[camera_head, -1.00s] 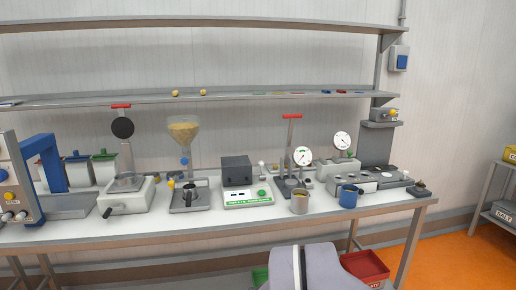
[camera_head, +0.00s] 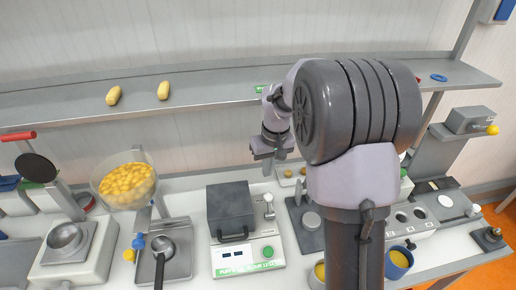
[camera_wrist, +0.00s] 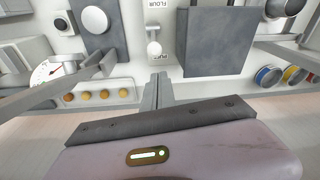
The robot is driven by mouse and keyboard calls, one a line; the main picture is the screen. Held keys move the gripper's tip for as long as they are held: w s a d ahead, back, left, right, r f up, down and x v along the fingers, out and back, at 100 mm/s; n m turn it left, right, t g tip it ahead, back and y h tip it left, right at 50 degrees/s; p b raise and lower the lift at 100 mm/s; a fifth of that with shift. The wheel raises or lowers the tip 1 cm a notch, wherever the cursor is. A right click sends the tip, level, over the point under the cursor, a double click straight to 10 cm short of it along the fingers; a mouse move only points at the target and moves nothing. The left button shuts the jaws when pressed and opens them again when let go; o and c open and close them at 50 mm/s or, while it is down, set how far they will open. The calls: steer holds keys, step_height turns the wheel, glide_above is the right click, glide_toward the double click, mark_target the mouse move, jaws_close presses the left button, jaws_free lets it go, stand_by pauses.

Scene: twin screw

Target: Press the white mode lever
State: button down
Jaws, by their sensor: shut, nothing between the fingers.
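The white mode lever (camera_head: 268,205) has a round white knob on a short stem and stands just right of the dark grey box (camera_head: 230,208) on the white machine. In the wrist view the white mode lever (camera_wrist: 154,48) shows between two printed labels, one reading FLOUR. My gripper (camera_head: 268,168) is above and behind the lever, pointing down, with nothing held. In the wrist view my gripper's shut fingers (camera_wrist: 158,84) lie just below the lever in the picture, apart from it as far as I can tell.
The machine's front has a display and a green button (camera_head: 268,252). A bowl of yellow pieces (camera_head: 127,188) and a tray with a ladle (camera_head: 163,250) stand left. A grey press plate (camera_head: 310,221) stands close on the right. A shelf (camera_head: 60,108) runs behind, near my arm.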

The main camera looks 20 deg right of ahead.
steer(key=b, duration=0.3)
glide_toward(269, 205)
steer(key=w+f, duration=0.5)
steer(key=w, duration=0.1)
steer(key=shift+f, duration=0.4)
steer(key=shift+w+f, duration=0.15)
